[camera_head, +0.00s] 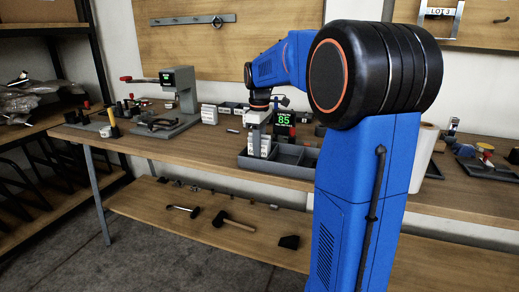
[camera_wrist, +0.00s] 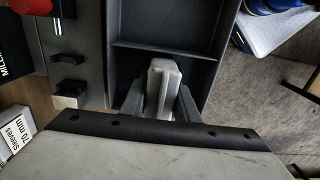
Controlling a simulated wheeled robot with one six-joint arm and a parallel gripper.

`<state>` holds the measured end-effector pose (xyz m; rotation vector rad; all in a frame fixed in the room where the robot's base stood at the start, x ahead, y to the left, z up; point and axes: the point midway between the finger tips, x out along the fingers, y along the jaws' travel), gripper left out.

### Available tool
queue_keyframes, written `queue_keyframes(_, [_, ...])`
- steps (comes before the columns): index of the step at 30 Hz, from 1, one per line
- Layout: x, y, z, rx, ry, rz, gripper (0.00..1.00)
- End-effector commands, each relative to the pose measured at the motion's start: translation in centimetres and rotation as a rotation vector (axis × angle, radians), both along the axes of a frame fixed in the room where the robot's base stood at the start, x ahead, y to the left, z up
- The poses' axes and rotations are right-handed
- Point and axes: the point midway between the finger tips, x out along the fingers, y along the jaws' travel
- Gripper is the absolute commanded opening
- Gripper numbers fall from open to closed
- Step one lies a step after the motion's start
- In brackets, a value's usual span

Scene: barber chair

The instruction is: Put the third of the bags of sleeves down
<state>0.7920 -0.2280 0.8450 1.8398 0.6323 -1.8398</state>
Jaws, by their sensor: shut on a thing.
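My gripper (camera_wrist: 160,108) is shut on a pale grey-white bundle, which I take to be the bag of sleeves (camera_wrist: 162,75), standing between its two dark fingers. The bag is over or inside a compartment of the dark grey tray (camera_wrist: 165,47); whether it touches the floor is unclear. In the head view my gripper (camera_head: 258,118) is over the tray (camera_head: 270,168) on the bench, with pale shapes under it too small to tell apart. A white box marked "Sleeves 70 mm" (camera_wrist: 14,135) lies at the left of the wrist view.
A green display reading 85 (camera_head: 285,120) stands behind the tray. White boxes (camera_head: 208,116) stand to its left. A grey press (camera_head: 178,95) is further left on the bench (camera_head: 220,150). A white roll (camera_head: 424,155) stands right of my arm. Hammers (camera_head: 232,222) lie on the lower shelf.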

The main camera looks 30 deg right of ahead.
Motion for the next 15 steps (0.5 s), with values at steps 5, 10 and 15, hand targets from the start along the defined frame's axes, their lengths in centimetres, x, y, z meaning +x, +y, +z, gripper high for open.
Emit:
queue_keyframes(5, [0.00,0.00,-0.02,0.000,0.000,0.000,0.47])
queue_keyframes(10, [0.00,0.00,-0.01,0.000,0.000,0.000,0.47])
queue_keyframes(15, [0.03,0.00,0.67,0.000,-0.001,0.000,0.47])
